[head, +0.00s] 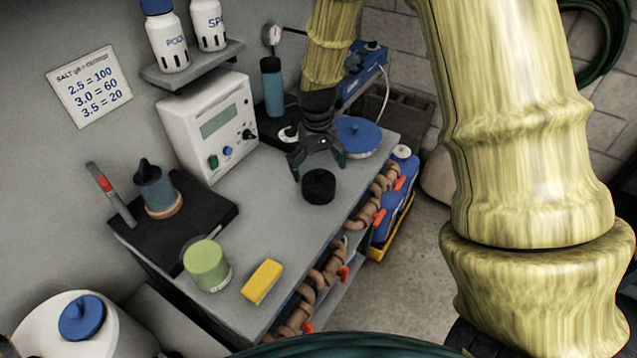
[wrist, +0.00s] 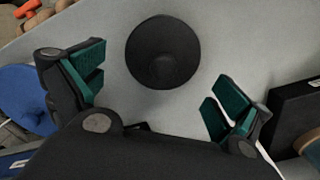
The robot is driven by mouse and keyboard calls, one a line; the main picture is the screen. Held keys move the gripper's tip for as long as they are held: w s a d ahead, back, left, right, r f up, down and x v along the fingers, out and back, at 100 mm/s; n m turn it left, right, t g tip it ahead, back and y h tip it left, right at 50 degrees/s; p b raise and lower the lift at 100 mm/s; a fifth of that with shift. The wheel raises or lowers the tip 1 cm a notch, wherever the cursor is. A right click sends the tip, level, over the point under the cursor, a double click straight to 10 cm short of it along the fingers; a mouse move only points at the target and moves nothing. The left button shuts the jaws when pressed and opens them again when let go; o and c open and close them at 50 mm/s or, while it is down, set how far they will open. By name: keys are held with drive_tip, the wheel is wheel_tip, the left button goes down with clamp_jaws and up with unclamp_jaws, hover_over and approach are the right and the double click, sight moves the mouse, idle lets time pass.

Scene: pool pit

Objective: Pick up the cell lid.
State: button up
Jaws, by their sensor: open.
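A black round lid (head: 318,187), which appears to be the cell lid, lies on the grey worktop near its front edge. In the wrist view the black lid (wrist: 163,51) shows from above as a dark disc with a rounder raised part at its lower side. My gripper (head: 318,167) points down just behind and above the lid. In the wrist view its two green-padded fingers (wrist: 155,88) are spread wide, with the lid beyond and between them. Nothing is held, and the fingers appear apart from the lid.
A blue round lid (head: 358,136) lies behind and right of the gripper. A white meter box (head: 207,125) stands against the wall. A green-filled cup (head: 207,265) and yellow sponge (head: 262,281) sit toward the front. Brown pipes (head: 328,270) run below the worktop edge. Bare worktop (head: 255,210) lies left of the lid.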

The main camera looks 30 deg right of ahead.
sight(318, 181)
drive_tip(key=shift+s+f+p, duration=0.15)
drive_tip(key=shift+f+p, duration=0.75)
drive_tip(key=shift+f, duration=0.55)
drive_tip(key=shift+f+p, duration=0.3)
drive_tip(key=shift+f, duration=0.95)
drive_tip(key=c, duration=1)
